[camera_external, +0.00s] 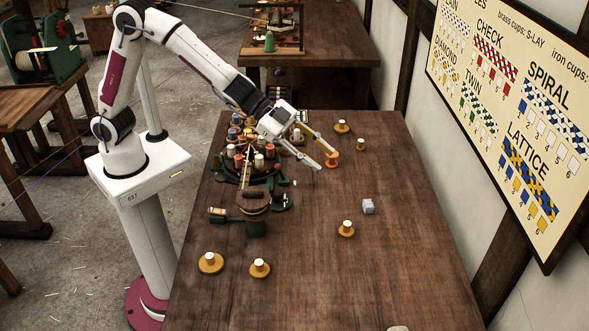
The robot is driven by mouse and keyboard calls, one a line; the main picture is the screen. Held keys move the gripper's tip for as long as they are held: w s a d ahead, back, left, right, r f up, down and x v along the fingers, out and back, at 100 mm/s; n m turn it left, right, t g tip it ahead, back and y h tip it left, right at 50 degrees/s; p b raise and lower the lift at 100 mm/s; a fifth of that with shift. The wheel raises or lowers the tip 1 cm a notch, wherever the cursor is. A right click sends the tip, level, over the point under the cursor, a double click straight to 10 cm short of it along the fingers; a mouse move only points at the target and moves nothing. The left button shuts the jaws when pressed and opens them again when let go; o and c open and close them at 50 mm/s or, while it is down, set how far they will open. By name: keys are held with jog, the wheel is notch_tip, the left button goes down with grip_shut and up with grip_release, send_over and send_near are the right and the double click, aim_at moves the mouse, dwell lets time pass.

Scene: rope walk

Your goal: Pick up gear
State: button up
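No part is clearly recognisable as a gear at this size. A small blue-grey block-like piece (368,206) lies alone on the wooden table, right of centre; I cannot tell whether it is the gear. My gripper (326,161) reaches over the table from the left, with its two long fingers spread open and nothing visibly held between them. The fingertips are up and left of the grey piece, well apart from it. An orange spool (332,160) shows right at the fingertips; I cannot tell whether they touch it.
A green and brown braiding machine (254,205) with several coloured spools stands at the table's left. White-topped brass cups stand at front left (210,263), (260,268), centre (346,229) and back (342,127). The table's right front (420,270) is mostly clear.

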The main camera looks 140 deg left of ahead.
jog(key=w+a+f+m+t+h, duration=0.1)
jog(key=w+a+f, duration=0.15)
jog(key=f, duration=0.35)
jog(key=w+a+f+h, duration=0.1)
jog(key=a+f, duration=0.3)
jog(key=f, duration=0.1)
jog(key=h, duration=0.3)
send_near(347, 223)
jog(key=shift+w+a+f+m+t, duration=0.15)
jog(key=shift+w+f, duration=0.25)
jog(key=shift+w, duration=0.1)
jog(key=shift+w+a+f+m+t, duration=0.15)
jog(key=shift+w+f, duration=0.3)
jog(key=shift+w, duration=0.1)
jog(key=shift+s+f+h, duration=0.15)
jog(key=shift+f+h, duration=0.2)
jog(key=shift+h, duration=0.05)
jog(key=shift+x, duration=1.3)
jog(key=shift+d+r+x, duration=0.1)
jog(key=shift+r+x, duration=0.05)
jog(key=shift+x, duration=1.15)
jog(key=shift+d+r+x, duration=0.1)
jog(key=shift+d+x, duration=0.05)
jog(key=shift+x, duration=1.2)
grip_shut()
